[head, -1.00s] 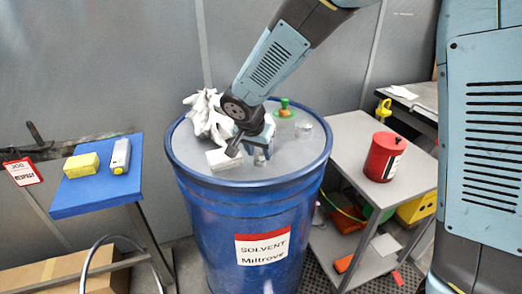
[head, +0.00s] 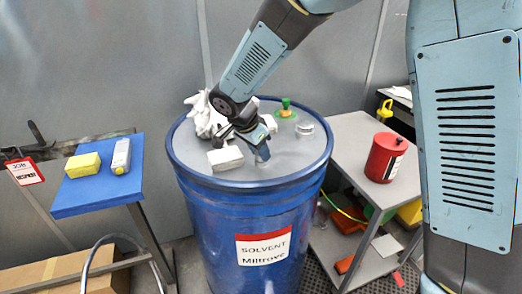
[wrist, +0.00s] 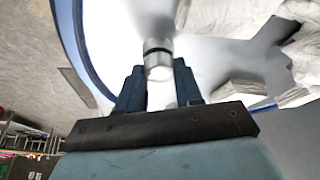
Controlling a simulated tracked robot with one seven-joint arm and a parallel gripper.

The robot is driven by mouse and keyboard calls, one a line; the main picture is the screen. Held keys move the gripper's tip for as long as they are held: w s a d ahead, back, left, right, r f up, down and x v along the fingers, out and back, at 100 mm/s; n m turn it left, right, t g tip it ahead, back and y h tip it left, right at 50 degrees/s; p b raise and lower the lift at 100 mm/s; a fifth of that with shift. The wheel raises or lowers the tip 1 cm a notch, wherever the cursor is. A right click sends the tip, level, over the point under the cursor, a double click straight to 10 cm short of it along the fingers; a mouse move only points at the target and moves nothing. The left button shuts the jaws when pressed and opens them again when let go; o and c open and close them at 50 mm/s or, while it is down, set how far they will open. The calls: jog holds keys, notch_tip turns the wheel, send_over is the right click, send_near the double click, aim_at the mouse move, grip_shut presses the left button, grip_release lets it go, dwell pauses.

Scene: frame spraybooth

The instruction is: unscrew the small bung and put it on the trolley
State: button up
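The blue drum (head: 250,225) labelled "SOLVENT" stands in the middle. My gripper (head: 262,152) points down at its grey top, near the centre. In the wrist view, the two dark blue fingers of my gripper (wrist: 159,88) sit close on either side of a small silvery cylinder with a dark band, which looks like the small bung (wrist: 158,58). The fingers appear shut on it. In the head view the gripper hides it, and I cannot tell whether it is still seated in the drum top. The grey two-level trolley (head: 352,135) stands right of the drum.
On the drum top are white gloves (head: 203,115), a pale block (head: 225,159), a green and yellow fitting (head: 285,110) and a clear, shiny round thing (head: 306,128). A red can (head: 385,157) stands on the trolley's right side; its left side is clear. A blue-topped stand (head: 90,188) is at left.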

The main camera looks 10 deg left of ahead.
jog(key=c, duration=0.3)
jog(key=n, duration=0.2)
jog(key=n+y, duration=0.1)
jog(key=n, duration=0.1)
jog(key=shift+d+n+t+y, duration=0.1)
jog(key=shift+n+t+y, duration=0.2)
jog(key=shift+c, duration=0.2)
jog(key=n, duration=0.2)
jog(key=n+y, duration=0.1)
jog(key=n, duration=0.1)
jog(key=shift+d+n+y, duration=0.15)
jog(key=shift+n+y, duration=0.15)
jog(key=shift+n+y, duration=0.4)
jog(key=shift+n, duration=0.4)
jog(key=shift+d+n+y, duration=0.1)
jog(key=shift+n+y, duration=0.4)
jog(key=shift+n, duration=0.9)
